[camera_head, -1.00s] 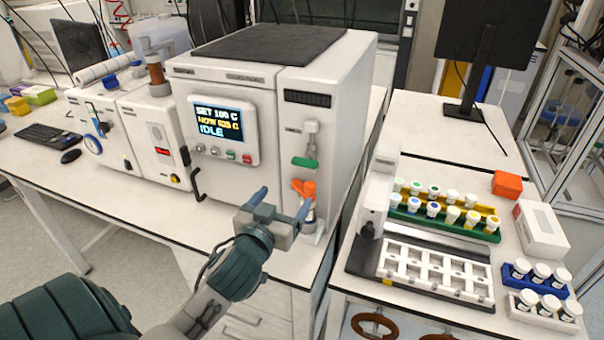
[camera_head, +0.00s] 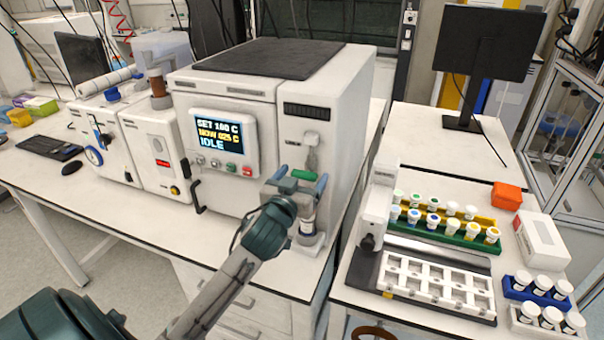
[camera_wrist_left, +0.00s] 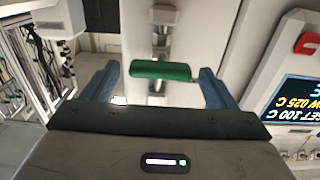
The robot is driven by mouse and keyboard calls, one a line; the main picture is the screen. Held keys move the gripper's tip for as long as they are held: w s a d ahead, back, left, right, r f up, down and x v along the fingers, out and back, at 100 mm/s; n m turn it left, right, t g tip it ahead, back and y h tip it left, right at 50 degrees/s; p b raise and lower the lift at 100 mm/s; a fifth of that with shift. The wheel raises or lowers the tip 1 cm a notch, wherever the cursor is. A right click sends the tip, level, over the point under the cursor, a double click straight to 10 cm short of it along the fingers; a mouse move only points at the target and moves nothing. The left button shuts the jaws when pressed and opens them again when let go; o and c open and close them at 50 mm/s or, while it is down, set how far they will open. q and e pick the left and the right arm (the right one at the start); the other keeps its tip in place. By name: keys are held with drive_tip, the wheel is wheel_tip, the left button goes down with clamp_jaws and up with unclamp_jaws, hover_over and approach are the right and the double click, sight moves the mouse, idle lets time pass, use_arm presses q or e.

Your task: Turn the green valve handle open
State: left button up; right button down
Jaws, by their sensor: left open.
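The green valve handle (camera_head: 303,174) sits on the front of the white reactor unit (camera_head: 340,130), below a grey fitting, and lies roughly horizontal. My left gripper (camera_head: 302,180) is open in front of it, with one blue finger on each side of the handle. In the left wrist view the green handle (camera_wrist_left: 160,71) lies between and slightly beyond the two open fingertips (camera_wrist_left: 158,76), with gaps at both ends. Contact is not visible. The orange handle below is hidden behind my gripper in the head view. My right gripper is not in view.
The reactor's screen (camera_head: 220,134) reads IDLE. A black door handle (camera_head: 193,190) is at the lower left of the front panel. To the right, a side table holds a rack of vials (camera_head: 440,235), a white tray (camera_head: 437,286) and an orange box (camera_head: 507,196).

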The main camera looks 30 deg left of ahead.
use_arm(q)
drive_tip(key=shift+w, duration=0.15)
drive_tip(key=c, duration=1)
